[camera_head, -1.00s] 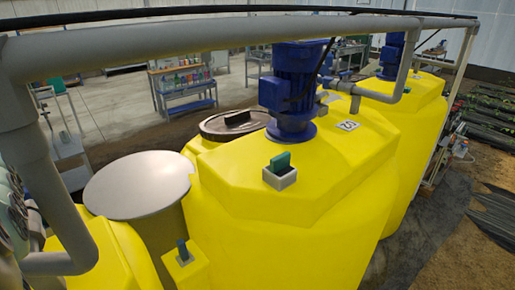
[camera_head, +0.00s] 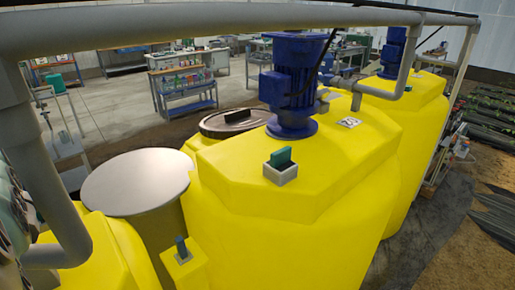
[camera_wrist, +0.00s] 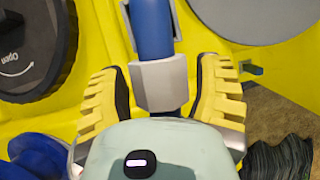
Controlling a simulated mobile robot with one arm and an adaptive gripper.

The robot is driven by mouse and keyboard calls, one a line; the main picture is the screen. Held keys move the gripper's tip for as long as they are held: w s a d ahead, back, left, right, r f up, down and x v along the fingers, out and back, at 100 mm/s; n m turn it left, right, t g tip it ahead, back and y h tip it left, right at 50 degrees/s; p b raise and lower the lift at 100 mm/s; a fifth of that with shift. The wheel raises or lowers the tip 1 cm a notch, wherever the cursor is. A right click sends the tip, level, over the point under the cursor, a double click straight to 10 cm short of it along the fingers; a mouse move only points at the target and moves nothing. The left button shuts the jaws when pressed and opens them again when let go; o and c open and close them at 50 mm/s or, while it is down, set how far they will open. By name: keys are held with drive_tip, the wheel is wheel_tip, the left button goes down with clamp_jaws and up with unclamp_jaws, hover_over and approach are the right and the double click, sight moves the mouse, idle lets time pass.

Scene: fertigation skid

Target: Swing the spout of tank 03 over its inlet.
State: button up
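Yellow tanks with blue motors fill the head view. The middle tank (camera_head: 300,215) carries a small white number tag (camera_head: 349,122), too small to read surely. A grey elbow pipe (camera_head: 55,225) comes down at the left, near a round grey lid (camera_head: 136,182). I cannot tell which part is the spout of tank 03 or its inlet. In the wrist view, my gripper (camera_wrist: 160,90) has yellow ridged fingers on either side of a grey angular collar (camera_wrist: 158,82) on a blue bar (camera_wrist: 152,28). Narrow gaps seem to show beside the collar. My gripper is not seen in the head view.
A grey overhead pipe (camera_head: 230,22) crosses the top of the head view. A brown lid (camera_head: 237,122) and a green-topped fitting (camera_head: 281,168) stand up from the tanks. A black lid marked "Open" (camera_wrist: 25,60) is at the left in the wrist view. Shelving (camera_head: 185,85) stands behind.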

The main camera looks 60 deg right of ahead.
drive_tip(key=shift+o, duration=1.3)
wheel_tip(320, 180, up, 10)
drive_tip(key=shift+d+r, duration=0.1)
drive_tip(key=shift+c, duration=0.2)
